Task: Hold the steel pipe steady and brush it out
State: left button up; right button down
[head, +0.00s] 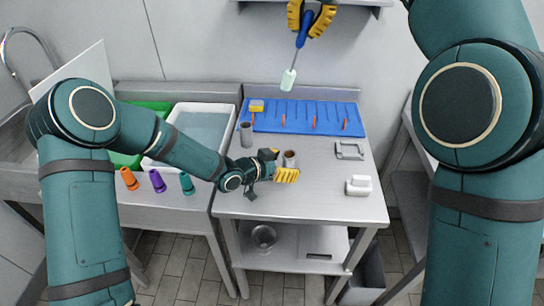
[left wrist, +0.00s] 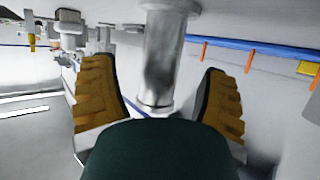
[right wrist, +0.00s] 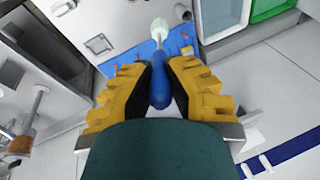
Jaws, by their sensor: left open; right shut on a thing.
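A short steel pipe (head: 290,158) stands upright on the steel table (head: 320,205), with a brownish opening at its top. My left gripper (head: 278,165) is low beside it, fingers spread. In the left wrist view the pipe (left wrist: 165,60) lies between the two open fingers, with a visible gap on each side. My right gripper (head: 312,15) is high above the back of the table, shut on the blue handle of a brush (head: 303,30). The brush's pale green head points down, clear of everything. The brush (right wrist: 158,88) also shows in the right wrist view.
Another grey cylinder (head: 246,135) stands at the table's back left. A blue mat (head: 285,108) with orange-tipped tools and a yellow block (head: 257,105) lies behind. A grey bracket (head: 349,150) and white block (head: 358,186) are at right. Coloured cones (head: 157,181) stand left.

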pick_arm(q)
jog(key=shift+x, duration=0.95)
grip_shut()
jog(key=shift+c, duration=1.8)
grip_release()
jog(key=shift+d, duration=0.1)
jog(key=shift+r+n+t, duration=0.1)
jog(key=shift+n+t, duration=0.2)
jog(key=shift+d+n+t+y, duration=0.1)
jog(key=shift+n+t+y, duration=1.3)
jog(key=shift+n+y, duration=0.65)
jog(key=shift+n+t+y, duration=0.7)
jog(key=shift+n+y, duration=1.45)
jog(key=shift+y, duration=0.3)
